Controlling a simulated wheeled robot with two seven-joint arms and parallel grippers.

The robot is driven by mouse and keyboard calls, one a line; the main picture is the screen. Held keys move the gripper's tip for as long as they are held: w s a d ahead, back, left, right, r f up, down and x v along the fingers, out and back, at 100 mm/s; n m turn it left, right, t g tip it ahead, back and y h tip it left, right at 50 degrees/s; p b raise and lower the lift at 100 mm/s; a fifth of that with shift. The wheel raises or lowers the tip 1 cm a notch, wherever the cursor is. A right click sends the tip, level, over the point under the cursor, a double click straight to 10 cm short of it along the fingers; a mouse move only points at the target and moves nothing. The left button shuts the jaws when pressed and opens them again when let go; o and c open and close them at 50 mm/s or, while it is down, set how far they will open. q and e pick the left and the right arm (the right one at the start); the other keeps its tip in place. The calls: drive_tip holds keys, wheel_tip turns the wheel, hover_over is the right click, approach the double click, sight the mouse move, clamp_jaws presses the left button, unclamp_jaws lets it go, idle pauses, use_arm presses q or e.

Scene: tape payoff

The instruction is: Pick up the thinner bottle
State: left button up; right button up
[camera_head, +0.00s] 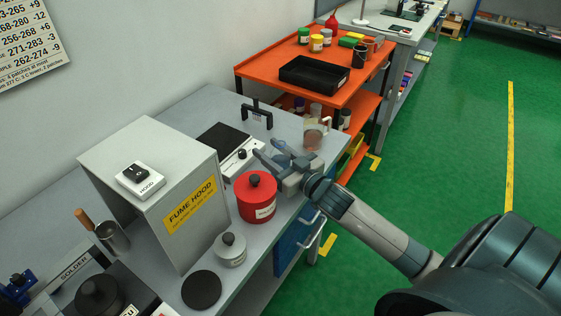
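A red lidded can (257,198) with a white label stands on the grey bench, left of my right gripper. Its label is too small to read. A clear container with reddish-brown contents (312,138) stands at the bench's far right end, beyond the gripper. I cannot tell for sure which one is the thinner bottle. My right gripper (271,151) is over the bench between them, its fingers spread apart and pointing left and away. A bluish thing (281,160) shows partly behind the fingers; I cannot tell what it is. My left gripper is out of view.
A fume hood box (150,190) stands on the left of the bench. A small grey pot (230,250) and a black disc (201,290) are in front of the red can. An orange cart (262,66) with a black tray (314,74) stands beyond. Green floor is clear at right.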

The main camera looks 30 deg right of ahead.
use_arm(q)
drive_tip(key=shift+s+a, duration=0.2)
use_arm(e)
drive_tip(key=shift+r, duration=0.15)
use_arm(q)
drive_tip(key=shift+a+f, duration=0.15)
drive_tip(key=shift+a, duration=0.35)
use_arm(e)
drive_tip(key=shift+r, duration=0.1)
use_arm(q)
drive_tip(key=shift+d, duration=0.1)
use_arm(e)
drive_tip(key=shift+r, duration=0.1)
